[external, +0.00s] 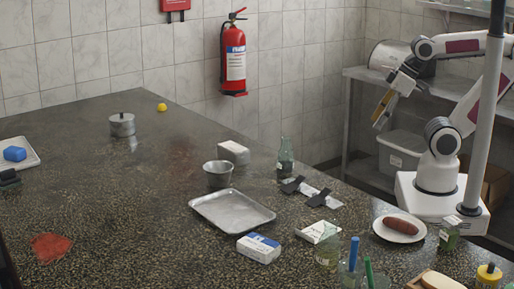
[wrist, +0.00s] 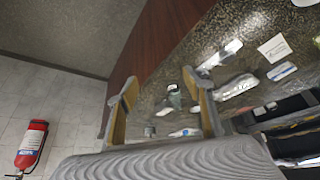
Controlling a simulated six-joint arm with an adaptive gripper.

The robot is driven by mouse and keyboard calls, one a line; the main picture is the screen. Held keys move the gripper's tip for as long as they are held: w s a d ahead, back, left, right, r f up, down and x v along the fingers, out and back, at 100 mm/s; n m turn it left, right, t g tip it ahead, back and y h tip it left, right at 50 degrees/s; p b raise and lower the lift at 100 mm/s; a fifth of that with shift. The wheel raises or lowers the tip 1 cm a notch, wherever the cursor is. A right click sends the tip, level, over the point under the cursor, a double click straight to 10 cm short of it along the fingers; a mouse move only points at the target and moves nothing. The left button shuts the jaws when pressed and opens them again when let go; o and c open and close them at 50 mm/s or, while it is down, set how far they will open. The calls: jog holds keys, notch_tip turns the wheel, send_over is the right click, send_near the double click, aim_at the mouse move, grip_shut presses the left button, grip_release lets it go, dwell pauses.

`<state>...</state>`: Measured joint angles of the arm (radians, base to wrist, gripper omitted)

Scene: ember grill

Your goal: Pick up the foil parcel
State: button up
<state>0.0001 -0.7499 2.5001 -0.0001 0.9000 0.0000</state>
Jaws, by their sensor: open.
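My gripper (external: 382,110) is raised at the right, beyond the counter's edge, well apart from everything on it. In the wrist view my gripper (wrist: 160,88) shows two tan fingers spread apart with nothing held between them. I cannot identify the foil parcel with certainty. A pale grey-white block (external: 234,152) behind the metal bowl may be it, but its surface is too small to tell. The wrist view looks at the counter at a steep tilt, and its small pale objects are hard to name.
The dark speckled counter holds a metal tray (external: 232,208), a metal bowl (external: 218,175), a blue-white box (external: 258,248), a green bottle (external: 286,158), black-handled clips (external: 305,192) and a plate with a sausage (external: 400,226). A pole (external: 482,120) stands before my arm.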

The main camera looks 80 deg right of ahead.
dwell(0.3)
jog(key=o, duration=1.4)
